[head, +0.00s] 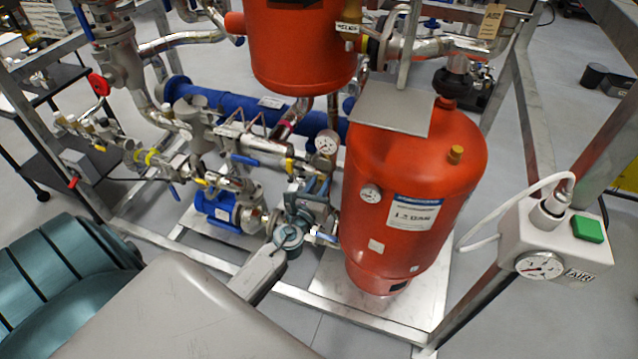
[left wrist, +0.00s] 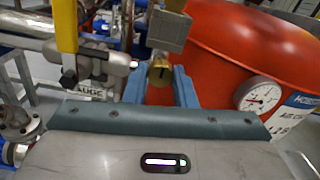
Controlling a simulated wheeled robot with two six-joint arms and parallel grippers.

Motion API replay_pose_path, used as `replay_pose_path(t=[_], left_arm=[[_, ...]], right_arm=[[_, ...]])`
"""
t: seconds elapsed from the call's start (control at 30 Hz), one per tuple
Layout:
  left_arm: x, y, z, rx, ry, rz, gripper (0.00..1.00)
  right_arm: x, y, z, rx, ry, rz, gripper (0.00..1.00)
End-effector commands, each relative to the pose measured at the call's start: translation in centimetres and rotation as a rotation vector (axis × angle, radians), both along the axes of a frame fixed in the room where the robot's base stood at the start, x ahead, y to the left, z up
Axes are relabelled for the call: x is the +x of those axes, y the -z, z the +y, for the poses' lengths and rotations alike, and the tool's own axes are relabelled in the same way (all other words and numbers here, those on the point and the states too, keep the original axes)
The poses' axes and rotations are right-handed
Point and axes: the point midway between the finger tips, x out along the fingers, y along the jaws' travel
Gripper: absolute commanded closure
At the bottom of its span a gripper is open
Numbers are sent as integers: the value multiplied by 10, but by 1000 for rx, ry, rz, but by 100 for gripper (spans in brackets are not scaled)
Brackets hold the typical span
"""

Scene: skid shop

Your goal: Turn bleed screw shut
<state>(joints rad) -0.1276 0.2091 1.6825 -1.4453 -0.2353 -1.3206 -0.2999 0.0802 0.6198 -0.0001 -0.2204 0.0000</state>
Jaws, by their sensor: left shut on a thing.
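The bleed screw (left wrist: 160,72) is a small brass piece with a dark slot, in the upper middle of the left wrist view. My left gripper (left wrist: 160,85) has its two blue fingers on either side of it, shut on it. In the head view my left gripper (head: 314,188) reaches in among the pipes, left of the lower red tank. The screw cannot be made out there. My right gripper is not in view.
The red tank (head: 425,185) with a gauge (head: 370,194) stands close to the right of my left gripper. A pressure gauge (head: 327,142), blue pipe (head: 228,100) and valves crowd around it. A yellow lever (left wrist: 65,28) hangs close by. A white gauge box (head: 545,240) stands at right.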

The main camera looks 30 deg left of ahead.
Motion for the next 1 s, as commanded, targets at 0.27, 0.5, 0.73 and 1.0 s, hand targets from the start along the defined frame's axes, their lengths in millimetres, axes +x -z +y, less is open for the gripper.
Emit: replay_pose_path(t=[0.27, 0.5, 0.73, 1.0], left_arm=[[-1, 3, 0, 24, 1, 10, 99], [-1, 3, 0, 24, 1, 10, 99], [-1, 2, 0, 24, 1, 9, 54], [-3, 1, -1, 24, 0, 7, 54]], right_arm=[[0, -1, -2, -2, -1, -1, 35], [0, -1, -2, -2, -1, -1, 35], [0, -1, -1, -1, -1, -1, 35], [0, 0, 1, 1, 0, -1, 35]])
